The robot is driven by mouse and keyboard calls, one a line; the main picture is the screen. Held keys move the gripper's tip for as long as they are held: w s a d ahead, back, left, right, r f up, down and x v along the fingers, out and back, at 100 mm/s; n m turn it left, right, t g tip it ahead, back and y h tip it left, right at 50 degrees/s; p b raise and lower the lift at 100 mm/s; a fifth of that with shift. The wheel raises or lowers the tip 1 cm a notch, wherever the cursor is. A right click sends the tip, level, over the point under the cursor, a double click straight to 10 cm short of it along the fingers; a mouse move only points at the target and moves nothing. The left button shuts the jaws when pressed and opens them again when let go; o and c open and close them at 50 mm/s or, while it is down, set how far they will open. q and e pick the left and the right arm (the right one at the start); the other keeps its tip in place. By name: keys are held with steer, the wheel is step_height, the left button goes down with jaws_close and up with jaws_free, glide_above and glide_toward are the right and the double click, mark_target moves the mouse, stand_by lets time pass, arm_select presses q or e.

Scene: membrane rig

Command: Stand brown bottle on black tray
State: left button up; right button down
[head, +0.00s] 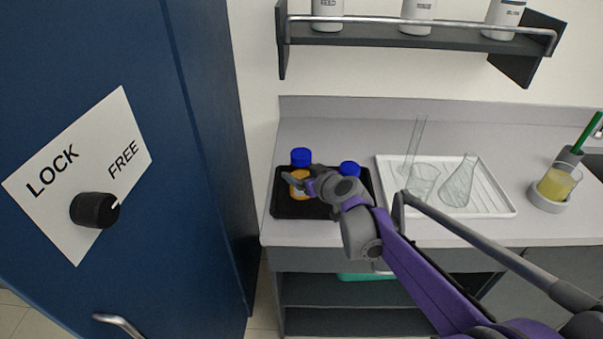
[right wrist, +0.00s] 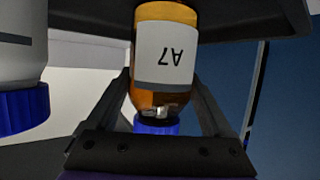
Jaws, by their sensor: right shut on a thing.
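The brown bottle (head: 299,188) has a blue cap and stands upright at the left part of the black tray (head: 290,211). In the right wrist view the picture is inverted: the bottle (right wrist: 165,60) has a white label reading A7, its blue cap points down and its base is against or close to the tray (right wrist: 90,18). I cannot tell for sure whether the base touches. My right gripper (head: 302,184) is shut on the bottle, its fingers on both sides near the shoulder. My left gripper is not in view.
A second blue-capped bottle (head: 349,169) stands on the tray to the right, partly behind my right wrist. A white rack tray (head: 500,205) with glassware lies further right. A shelf (head: 420,39) with white bottles hangs above. A blue door (head: 205,120) stands at left.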

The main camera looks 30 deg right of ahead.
jaws_free()
steer(key=shift+f, duration=0.1)
steer(key=shift+s+r, duration=0.2)
steer(key=shift+r, duration=0.05)
steer(key=p+v, duration=0.2)
steer(key=v, duration=1)
steer(key=s+a+f+n+g+y, duration=0.1)
steer(key=s+a+f+g, duration=0.1)
steer(key=s+a+f, duration=0.3)
steer(key=s+a+f+g+y, duration=0.1)
steer(key=a+f+g, duration=0.15)
steer(key=a, duration=0.45)
steer(key=s+a+f+m+g+h, duration=0.1)
steer(key=s+a+f+g+h, duration=0.1)
steer(key=s+f, duration=0.7)
steer(key=s+a+g, duration=0.1)
steer(key=s+g, duration=0.1)
steer(key=s, duration=0.2)
